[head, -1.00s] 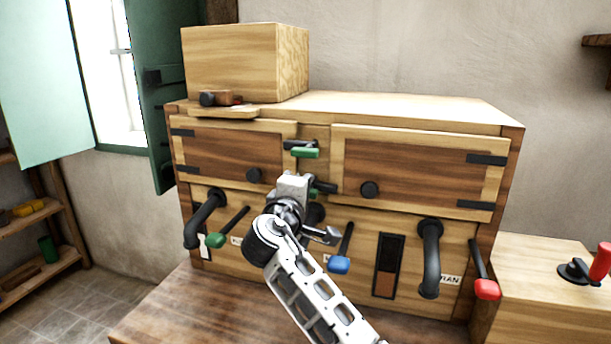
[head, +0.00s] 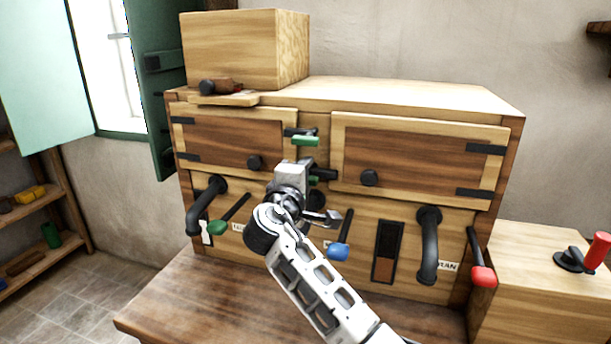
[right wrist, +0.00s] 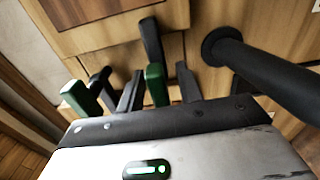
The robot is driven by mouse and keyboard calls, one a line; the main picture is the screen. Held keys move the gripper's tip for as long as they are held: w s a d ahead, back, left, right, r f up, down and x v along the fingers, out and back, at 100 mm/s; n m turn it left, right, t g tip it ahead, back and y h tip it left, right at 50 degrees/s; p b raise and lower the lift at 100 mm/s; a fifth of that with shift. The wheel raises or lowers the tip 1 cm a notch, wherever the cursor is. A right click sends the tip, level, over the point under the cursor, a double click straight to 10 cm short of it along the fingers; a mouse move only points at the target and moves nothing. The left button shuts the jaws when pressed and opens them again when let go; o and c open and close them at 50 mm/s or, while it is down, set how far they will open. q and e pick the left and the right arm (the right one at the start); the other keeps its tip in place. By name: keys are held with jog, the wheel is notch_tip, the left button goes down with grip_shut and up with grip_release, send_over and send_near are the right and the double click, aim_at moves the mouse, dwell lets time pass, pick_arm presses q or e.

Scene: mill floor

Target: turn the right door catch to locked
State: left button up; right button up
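Two door catches with green grips sit on the post between the cabinet's two doors. The upper catch (head: 305,141) has its green grip lying roughly level. The lower catch (head: 325,174) is partly hidden behind my right gripper (head: 308,172). In the right wrist view, one green grip (right wrist: 157,85) stands between the two dark fingers of my right gripper (right wrist: 160,88), with narrow gaps, so the gripper looks open around it. The other green grip (right wrist: 80,98) is to the left, outside the fingers. I cannot tell whether the fingers touch the grip. My left gripper is not in view.
The right door (head: 418,158) and left door (head: 225,143) look closed. Black bent pipes (head: 430,245) and levers with green, blue (head: 338,251) and red (head: 484,276) ends stick out below. A wooden box (head: 245,50) stands on top.

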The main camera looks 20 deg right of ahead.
jog(key=shift+s, duration=0.1)
jog(key=b+v, duration=0.3)
jog(key=v, duration=1.2)
jog(key=shift+s+a, duration=0.3)
